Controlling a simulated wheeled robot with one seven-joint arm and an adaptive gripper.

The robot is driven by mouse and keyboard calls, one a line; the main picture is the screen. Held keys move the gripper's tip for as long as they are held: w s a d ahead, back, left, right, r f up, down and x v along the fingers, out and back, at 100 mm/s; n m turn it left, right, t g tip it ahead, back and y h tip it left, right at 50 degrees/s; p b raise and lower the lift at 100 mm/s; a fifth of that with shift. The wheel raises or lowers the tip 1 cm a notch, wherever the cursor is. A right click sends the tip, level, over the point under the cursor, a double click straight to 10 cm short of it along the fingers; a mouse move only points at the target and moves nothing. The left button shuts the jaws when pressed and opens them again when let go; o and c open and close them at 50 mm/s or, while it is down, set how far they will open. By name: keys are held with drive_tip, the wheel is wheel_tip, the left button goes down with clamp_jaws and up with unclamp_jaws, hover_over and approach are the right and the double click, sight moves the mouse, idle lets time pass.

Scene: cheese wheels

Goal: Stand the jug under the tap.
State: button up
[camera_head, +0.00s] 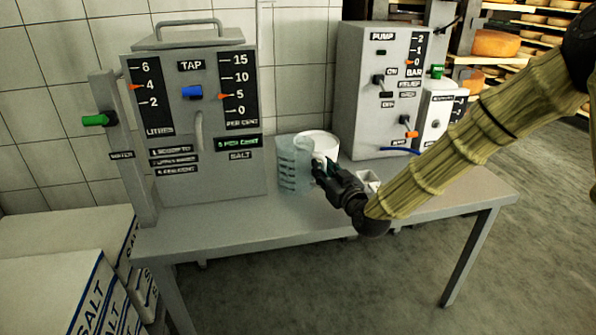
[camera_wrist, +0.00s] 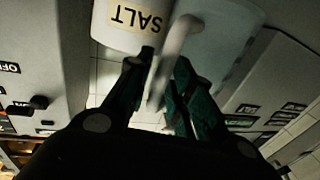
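The jug (camera_head: 289,168), clear and bluish with dark level marks, is upright over the table right of the tap unit (camera_head: 205,125). I cannot tell if its base touches the tabletop. The tap's grey spout (camera_head: 199,130) hangs from the unit's front, left of the jug, with a blue knob (camera_head: 192,92) above it. My gripper (camera_head: 322,168) is at the jug's right side. In the wrist view, the jug (camera_wrist: 222,45) shows its pale handle (camera_wrist: 168,62) between the dark green fingers (camera_wrist: 163,75), which are drawn close on it. Finger contact is partly hidden.
A white tub (camera_head: 318,142) stands behind the jug; its SALT label shows in the wrist view (camera_wrist: 135,18). The pump unit (camera_head: 372,90) stands at right. A small white container (camera_head: 370,181) sits near my gripper. The front left tabletop (camera_head: 225,212) is clear. Salt boxes (camera_head: 60,240) stand left.

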clamp_jaws()
drive_tip(key=shift+r, duration=0.1)
